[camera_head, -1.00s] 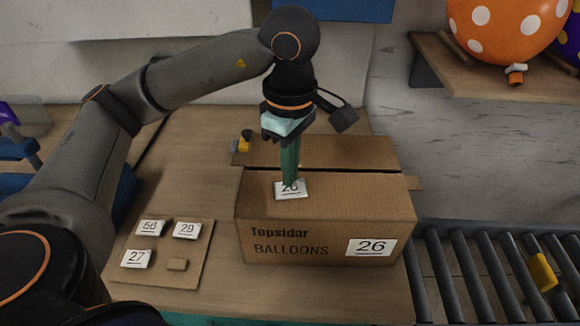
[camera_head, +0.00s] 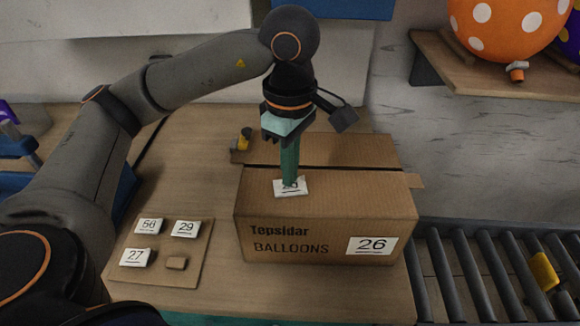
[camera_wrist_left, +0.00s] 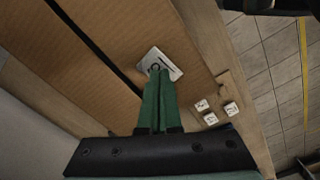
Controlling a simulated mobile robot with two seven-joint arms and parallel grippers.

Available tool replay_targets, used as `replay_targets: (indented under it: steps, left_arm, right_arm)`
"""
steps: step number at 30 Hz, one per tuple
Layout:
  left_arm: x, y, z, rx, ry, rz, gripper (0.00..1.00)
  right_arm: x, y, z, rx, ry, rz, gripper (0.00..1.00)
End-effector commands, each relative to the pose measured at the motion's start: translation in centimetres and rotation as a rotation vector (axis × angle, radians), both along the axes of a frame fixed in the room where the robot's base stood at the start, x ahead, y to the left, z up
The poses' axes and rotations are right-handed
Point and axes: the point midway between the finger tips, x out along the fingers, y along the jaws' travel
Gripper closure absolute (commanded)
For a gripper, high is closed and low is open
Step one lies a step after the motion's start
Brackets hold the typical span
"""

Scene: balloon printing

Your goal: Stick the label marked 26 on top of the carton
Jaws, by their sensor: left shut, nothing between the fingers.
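In the left wrist view the carton top (camera_wrist_left: 120,45) and the label (camera_wrist_left: 171,62) lie beyond the shut fingertips (camera_wrist_left: 160,72). The fingers cover part of the label. My right gripper is not in view.
A wooden board (camera_head: 205,262) left of the carton holds labels 56 (camera_head: 149,226), 29 (camera_head: 186,229) and 27 (camera_head: 135,257), plus a bare peg (camera_head: 176,263). A roller conveyor (camera_head: 480,275) is at the right. A shelf (camera_head: 455,65) with balloons is above it.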

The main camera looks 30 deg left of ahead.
Motion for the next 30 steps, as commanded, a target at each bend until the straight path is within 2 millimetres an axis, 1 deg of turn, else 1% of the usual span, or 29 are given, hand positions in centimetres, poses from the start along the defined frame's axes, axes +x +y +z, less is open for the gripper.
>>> replay_targets:
  steps: [22,30]
  left_arm:
    - [0.0,0.0,-1.2,0.0,0.0,0.0,1.0]
    - [0.0,0.0,-1.1,0.0,0.001,-0.001,1.0]
  right_arm:
    - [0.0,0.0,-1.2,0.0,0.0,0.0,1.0]
    - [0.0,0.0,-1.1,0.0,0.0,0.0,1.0]
